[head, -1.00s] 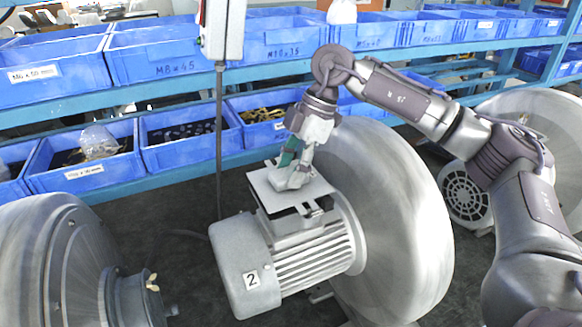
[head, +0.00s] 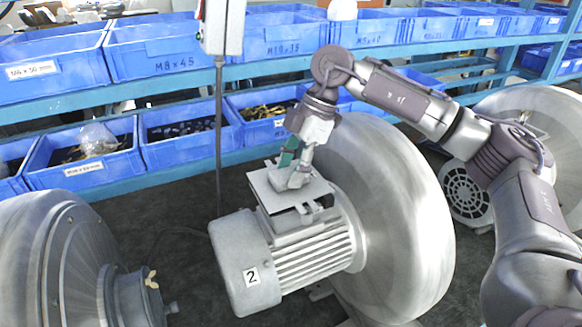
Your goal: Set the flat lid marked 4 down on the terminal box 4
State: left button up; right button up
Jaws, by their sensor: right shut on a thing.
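My right gripper (head: 290,177) is shut on a flat light-grey lid (head: 264,186). The lid is over the open dark terminal box (head: 287,222) on top of a grey motor labelled 2 (head: 240,262). The lid looks roughly level, but a dark gap shows under its near edge. I cannot tell whether it touches the box rim anywhere. No mark 4 is readable on the lid or box; the number that shows on the motor is 2. The gripper hides part of the lid. My left gripper is not in view.
A large blower housing (head: 390,225) stands right behind the motor. Another blower (head: 60,265) is at the left, and a third motor (head: 467,192) at the right. Blue bins (head: 190,135) fill the rack behind. A control box (head: 222,25) hangs on a pole.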

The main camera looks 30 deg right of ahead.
jog(key=shift+f, duration=0.45)
dwell(0.3)
jog(key=o, duration=1.3)
jog(key=shift+o, duration=0.2)
jog(key=v, duration=1.2)
jog(key=shift+s+f, duration=0.1)
